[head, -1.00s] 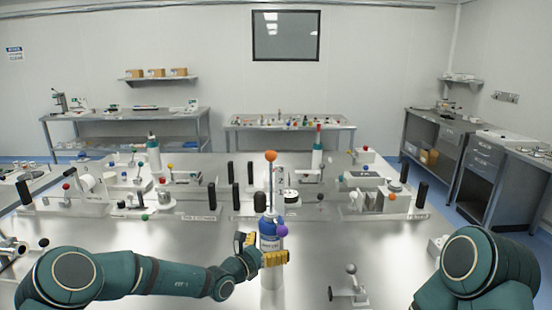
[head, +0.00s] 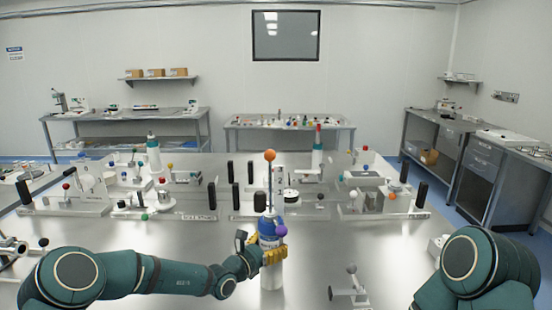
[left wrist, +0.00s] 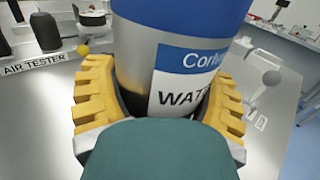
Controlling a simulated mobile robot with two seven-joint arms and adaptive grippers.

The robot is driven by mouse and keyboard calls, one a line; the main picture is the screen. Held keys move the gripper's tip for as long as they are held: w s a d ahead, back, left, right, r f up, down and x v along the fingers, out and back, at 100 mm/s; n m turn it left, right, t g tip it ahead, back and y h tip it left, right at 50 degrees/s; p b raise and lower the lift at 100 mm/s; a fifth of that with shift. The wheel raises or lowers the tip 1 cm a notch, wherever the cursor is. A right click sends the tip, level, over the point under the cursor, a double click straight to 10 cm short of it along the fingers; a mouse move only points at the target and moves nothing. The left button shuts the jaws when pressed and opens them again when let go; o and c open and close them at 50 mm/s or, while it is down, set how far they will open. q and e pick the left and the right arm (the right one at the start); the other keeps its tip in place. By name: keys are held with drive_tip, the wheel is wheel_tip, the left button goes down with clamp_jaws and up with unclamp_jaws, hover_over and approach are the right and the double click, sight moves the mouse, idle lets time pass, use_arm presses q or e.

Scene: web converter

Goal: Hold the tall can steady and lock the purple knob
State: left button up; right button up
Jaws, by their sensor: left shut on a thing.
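The tall can (head: 271,274) stands upright near the front middle of the steel table, with a white lower body and a blue upper part. A thin stem with an orange ball (head: 270,155) rises from its top. The purple knob (head: 282,230) sticks out at the can's upper right side. My left gripper (head: 262,256) is shut on the can's body, below the purple knob. In the left wrist view the yellow fingers lie on both sides of the can (left wrist: 180,50), which bears a partly hidden label. The purple knob is out of that view. My right gripper is not in view.
Behind the can stand several white fixtures with black posts and coloured knobs, one labelled AIR TESTER (left wrist: 35,66). A small lever fixture (head: 350,287) stands to the right of the can. The table surface between the can and my right arm is mostly bare.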

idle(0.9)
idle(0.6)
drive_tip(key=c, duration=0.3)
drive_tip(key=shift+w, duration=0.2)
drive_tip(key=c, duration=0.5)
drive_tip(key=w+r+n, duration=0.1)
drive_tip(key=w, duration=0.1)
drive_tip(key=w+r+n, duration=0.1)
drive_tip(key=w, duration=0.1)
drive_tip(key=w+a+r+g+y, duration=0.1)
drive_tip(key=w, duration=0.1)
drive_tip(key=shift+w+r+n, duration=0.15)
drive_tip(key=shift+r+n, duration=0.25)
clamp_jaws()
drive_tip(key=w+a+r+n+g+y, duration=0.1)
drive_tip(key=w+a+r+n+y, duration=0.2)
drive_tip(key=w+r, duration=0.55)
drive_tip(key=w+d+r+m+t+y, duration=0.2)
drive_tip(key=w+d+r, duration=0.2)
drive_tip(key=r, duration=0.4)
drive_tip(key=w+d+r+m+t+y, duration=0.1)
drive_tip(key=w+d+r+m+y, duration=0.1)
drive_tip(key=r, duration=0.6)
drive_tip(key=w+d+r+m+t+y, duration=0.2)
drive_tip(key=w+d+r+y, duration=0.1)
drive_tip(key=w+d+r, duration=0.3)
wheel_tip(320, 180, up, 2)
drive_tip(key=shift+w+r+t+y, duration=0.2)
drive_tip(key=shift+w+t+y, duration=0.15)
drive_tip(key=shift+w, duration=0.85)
